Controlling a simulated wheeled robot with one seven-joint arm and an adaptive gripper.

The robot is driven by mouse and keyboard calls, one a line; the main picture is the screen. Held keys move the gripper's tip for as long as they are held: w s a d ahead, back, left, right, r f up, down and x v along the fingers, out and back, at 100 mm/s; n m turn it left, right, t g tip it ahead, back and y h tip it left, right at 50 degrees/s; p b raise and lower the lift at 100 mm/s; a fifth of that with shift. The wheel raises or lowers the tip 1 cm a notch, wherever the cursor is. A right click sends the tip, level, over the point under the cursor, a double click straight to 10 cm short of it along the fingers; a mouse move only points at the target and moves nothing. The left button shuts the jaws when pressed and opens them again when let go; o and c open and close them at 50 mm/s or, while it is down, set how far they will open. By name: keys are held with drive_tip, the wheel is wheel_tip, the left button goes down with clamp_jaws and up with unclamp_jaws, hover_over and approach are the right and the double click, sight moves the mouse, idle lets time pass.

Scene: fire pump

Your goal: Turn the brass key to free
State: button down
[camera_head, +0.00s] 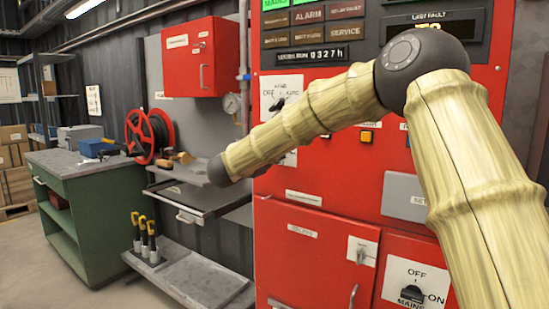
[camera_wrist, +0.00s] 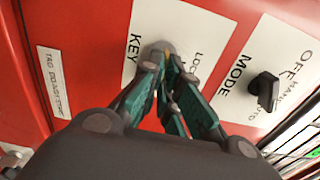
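In the wrist view, my gripper (camera_wrist: 166,66) reaches to the round grey key lock (camera_wrist: 155,50) on the white KEY plate (camera_wrist: 186,25). Its green fingers converge closely at the lock, with a small brass-coloured sliver, the brass key (camera_wrist: 167,76), between them. The fingers hide most of the key, so its angle cannot be told. The plate's lettering is partly covered; "LOC" shows. In the head view the KEY plate (camera_head: 290,158) is largely hidden behind my arm, and my gripper is not visible.
Beside the KEY plate is a black MODE selector (camera_wrist: 265,90); it also shows in the head view (camera_head: 278,104). A TAG label (camera_wrist: 54,82) is on the red panel. Left of the red cabinet are a pull-out shelf (camera_head: 205,196), a hose reel (camera_head: 148,135) and a green workbench (camera_head: 75,185).

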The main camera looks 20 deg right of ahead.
drive_tip(key=shift+f, duration=0.15)
drive_tip(key=c, duration=1.7)
unclamp_jaws()
drive_tip(key=shift+o, duration=0.2)
drive_tip(key=v, duration=1.2)
